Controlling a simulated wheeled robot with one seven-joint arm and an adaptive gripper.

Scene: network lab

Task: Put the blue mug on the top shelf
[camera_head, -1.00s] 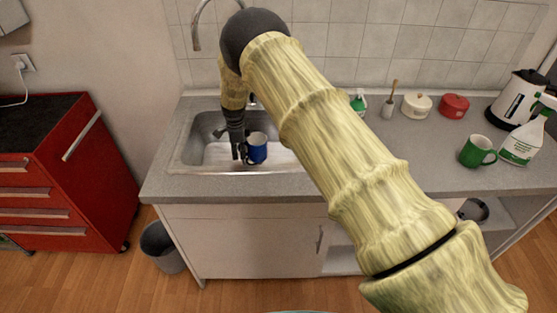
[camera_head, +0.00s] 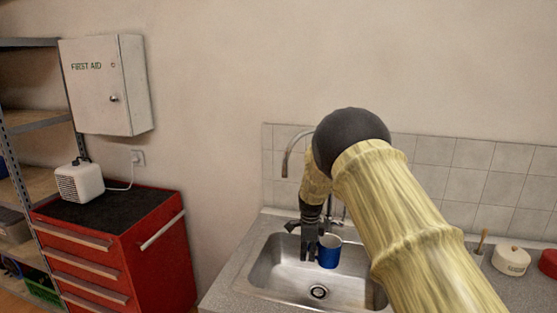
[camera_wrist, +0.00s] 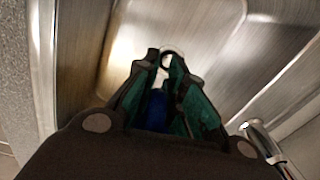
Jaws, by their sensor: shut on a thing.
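The blue mug (camera_head: 329,255) with a pale inside is at the sink basin in the head view. My gripper (camera_head: 318,246) points down at the mug's left side and is shut on it. The mug looks upright and seems held above the basin floor. In the wrist view, my gripper's fingers (camera_wrist: 166,62) hide most of the mug; a patch of its blue (camera_wrist: 157,108) shows between them. A metal shelving unit stands at the far left; its top visible shelf (camera_head: 28,43) is cut off by the picture edge.
The steel sink (camera_head: 280,277) has a curved tap (camera_head: 287,160) behind it. A red tool cabinet (camera_head: 130,250) with a white heater (camera_head: 79,183) stands between shelving and counter. A first aid box (camera_head: 105,85) juts from the wall. A white pot (camera_head: 511,260) stands on the right.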

